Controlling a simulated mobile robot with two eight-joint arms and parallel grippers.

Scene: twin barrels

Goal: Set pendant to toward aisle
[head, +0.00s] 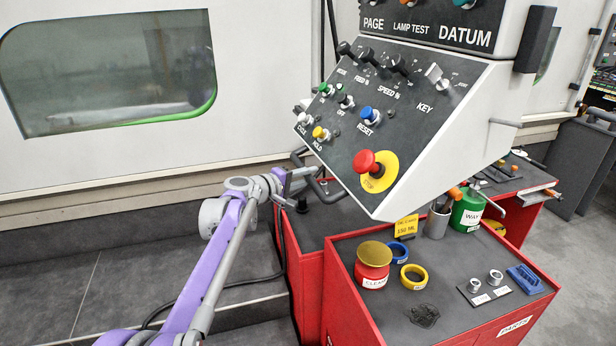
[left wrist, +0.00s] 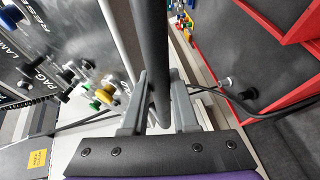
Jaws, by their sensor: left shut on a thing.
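The pendant (head: 400,125) is a grey control box with a sloped panel of knobs, buttons and a red emergency stop on yellow. It hangs at the upper right of the head view, its panel facing the left and front. A dark handle (head: 328,197) projects from its lower left side. My left gripper (head: 300,178) is at this handle. In the left wrist view the dark handle bar (left wrist: 152,40) passes between the two grey fingers (left wrist: 160,100), which are shut on it. Part of the bar is hidden by the fingers. My right gripper is not in view.
A red tool cart (head: 350,290) stands below the pendant, carrying a red jar (head: 373,262), tape rings and a green can (head: 468,211). A machine wall with a window (head: 110,65) is behind.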

